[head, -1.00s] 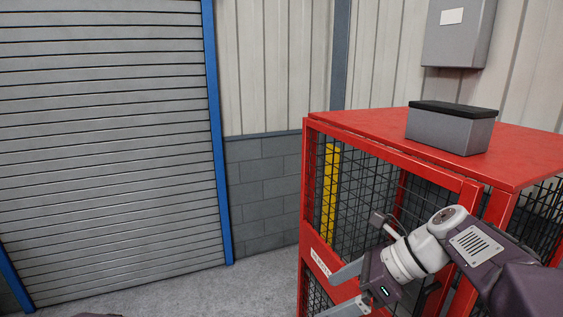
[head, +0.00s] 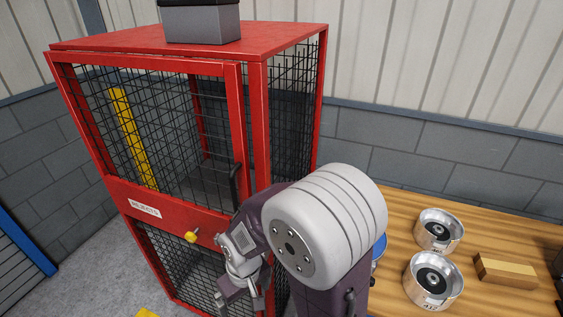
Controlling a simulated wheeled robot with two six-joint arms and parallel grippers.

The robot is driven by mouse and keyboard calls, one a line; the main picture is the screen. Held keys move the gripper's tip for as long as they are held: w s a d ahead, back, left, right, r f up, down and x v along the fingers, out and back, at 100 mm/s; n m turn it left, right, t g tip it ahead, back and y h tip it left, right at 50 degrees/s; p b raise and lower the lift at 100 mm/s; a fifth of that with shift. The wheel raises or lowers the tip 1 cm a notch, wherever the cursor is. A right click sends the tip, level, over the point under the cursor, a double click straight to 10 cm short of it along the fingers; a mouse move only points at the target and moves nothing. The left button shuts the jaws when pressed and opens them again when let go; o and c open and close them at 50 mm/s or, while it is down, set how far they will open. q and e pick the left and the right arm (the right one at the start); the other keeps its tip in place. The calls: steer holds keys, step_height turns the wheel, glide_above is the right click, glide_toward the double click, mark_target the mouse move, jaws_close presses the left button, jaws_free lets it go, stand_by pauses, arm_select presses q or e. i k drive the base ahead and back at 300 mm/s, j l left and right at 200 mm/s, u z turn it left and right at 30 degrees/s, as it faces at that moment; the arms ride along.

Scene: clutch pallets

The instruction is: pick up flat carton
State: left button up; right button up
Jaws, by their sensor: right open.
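My right gripper (head: 243,300) points down in front of the red cage, at the bottom middle of the view. It is open with nothing seen between its fingers, and is well to the left of the carton. My right arm's large white joint stands between the two and hides part of the table's left side. My left gripper is not in view.
Two round metal clutch parts (head: 438,230) (head: 433,281) stand on the wooden table (head: 397,207), left of the carton. A blue-rimmed object (head: 380,247) is partly hidden behind my arm. The red mesh cage (head: 258,120), labelled "REJECTS", carries a grey box (head: 203,24) on top.

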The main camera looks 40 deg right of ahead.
mark_target(506, 271)
steer(key=z, duration=3.35)
steer(key=i+l+u, duration=0.2)
steer(key=u, duration=0.2)
steer(key=i+l+u, duration=0.45)
steer(key=l+u, duration=0.3)
steer(key=i+l+u, duration=0.15)
steer(key=l+u, duration=0.6)
steer(key=i+l, duration=0.05)
